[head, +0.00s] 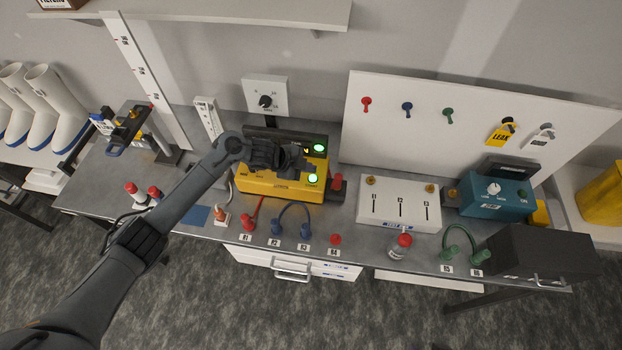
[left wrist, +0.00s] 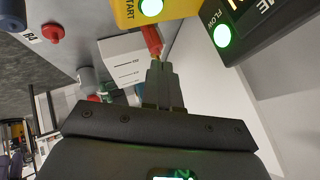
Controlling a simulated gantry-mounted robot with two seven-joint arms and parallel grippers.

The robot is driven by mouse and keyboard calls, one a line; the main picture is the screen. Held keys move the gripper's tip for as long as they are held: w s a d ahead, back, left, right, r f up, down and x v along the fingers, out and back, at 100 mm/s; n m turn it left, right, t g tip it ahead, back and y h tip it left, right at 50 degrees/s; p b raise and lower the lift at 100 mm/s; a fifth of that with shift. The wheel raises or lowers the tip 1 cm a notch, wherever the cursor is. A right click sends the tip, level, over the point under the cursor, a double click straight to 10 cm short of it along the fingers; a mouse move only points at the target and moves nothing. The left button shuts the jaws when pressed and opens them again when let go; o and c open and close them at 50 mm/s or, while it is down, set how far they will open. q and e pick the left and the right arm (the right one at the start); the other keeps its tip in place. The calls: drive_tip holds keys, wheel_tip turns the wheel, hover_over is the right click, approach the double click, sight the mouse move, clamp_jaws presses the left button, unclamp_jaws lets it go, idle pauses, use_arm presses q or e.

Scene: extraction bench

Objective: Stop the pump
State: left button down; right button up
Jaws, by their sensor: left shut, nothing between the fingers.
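The yellow pump box (head: 265,185) stands at the back middle of the bench. Its green START button (left wrist: 151,7) is lit. The black display unit behind it has a lit green FLOW lamp (left wrist: 222,34), which also shows in the head view (head: 319,148). A red part (head: 337,182) stands at the box's right side; in the left wrist view the red part (left wrist: 151,38) is just beyond my fingertips, and I cannot tell if they touch. My left gripper (head: 301,160) is shut and empty over the box, hiding some of its top. My right gripper is out of view.
Red and blue hose fittings (head: 276,227) line the front edge. Right of the pump are a white three-slot box (head: 398,190), a red-capped bottle (head: 401,246), a teal box (head: 494,194) and a black box (head: 540,252). A white panel (head: 430,125) stands behind.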

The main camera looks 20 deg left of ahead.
use_arm(q)
drive_tip(key=shift+t, duration=0.4)
drive_tip(key=w+r, duration=0.2)
drive_tip(key=r, duration=0.1)
drive_tip(key=shift+w+a+r, duration=0.15)
drive_tip(key=shift+r, duration=0.05)
drive_tip(key=b, duration=0.7)
hover_over(311, 179)
wheel_tip(311, 179, down, 7)
drive_tip(key=shift+a+f, duration=0.1)
drive_tip(key=shift+f+b, duration=0.35)
drive_tip(key=shift+f, duration=0.5)
drive_tip(key=shift+f, duration=0.1)
idle(0.9)
drive_tip(key=shift+f, duration=0.3)
